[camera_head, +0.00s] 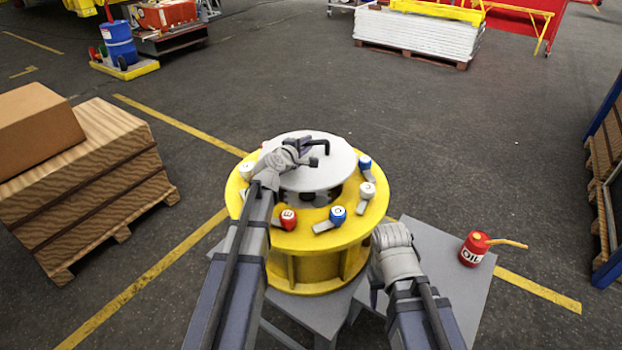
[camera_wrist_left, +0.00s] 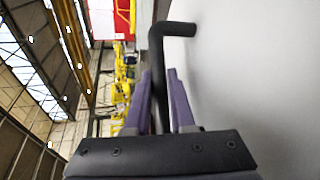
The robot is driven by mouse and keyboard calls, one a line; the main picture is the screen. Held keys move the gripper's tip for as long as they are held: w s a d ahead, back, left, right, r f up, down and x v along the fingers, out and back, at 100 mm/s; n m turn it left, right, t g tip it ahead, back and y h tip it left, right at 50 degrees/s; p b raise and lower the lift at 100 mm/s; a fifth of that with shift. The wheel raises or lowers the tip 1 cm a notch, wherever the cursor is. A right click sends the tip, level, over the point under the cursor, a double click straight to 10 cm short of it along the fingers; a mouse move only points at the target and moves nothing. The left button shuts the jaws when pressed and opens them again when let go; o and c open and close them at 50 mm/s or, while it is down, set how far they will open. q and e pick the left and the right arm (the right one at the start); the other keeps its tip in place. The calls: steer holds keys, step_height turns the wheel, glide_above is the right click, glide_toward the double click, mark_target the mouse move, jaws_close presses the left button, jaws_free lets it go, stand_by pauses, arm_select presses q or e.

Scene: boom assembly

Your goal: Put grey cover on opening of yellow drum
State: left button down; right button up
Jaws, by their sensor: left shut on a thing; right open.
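The yellow drum (camera_head: 318,238) stands on a grey table in the middle of the head view. The round grey cover (camera_head: 342,160) is over the top of the drum, with a dark gap (camera_head: 310,198) showing below its near edge. I cannot tell whether it touches the drum. My left gripper (camera_head: 308,158) is shut on the cover's dark bent handle (camera_head: 321,146). The handle also shows between the fingers in the left wrist view (camera_wrist_left: 157,70), beside the grey cover surface (camera_wrist_left: 255,80). My right gripper (camera_head: 388,240) is open and empty, to the right of the drum.
Red (camera_head: 288,217), blue (camera_head: 337,214) and white clamps sit around the drum's rim. A red oil can (camera_head: 474,248) stands on the grey table (camera_head: 440,285) at the right. Pallets with a cardboard box (camera_head: 36,130) are at the left.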

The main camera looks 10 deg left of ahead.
mark_target(290, 181)
arm_select(q)
steer(key=shift+f+b, duration=3.05)
steer(key=shift+b, duration=0.1)
steer(key=shift+f+b, duration=1.85)
steer(key=shift+f, duration=0.1)
steer(key=c, duration=0.8)
jaws_free()
steer(key=shift+o, duration=0.2)
steer(key=shift+s, duration=0.1)
steer(key=p+v, duration=0.3)
steer(key=v, duration=0.9)
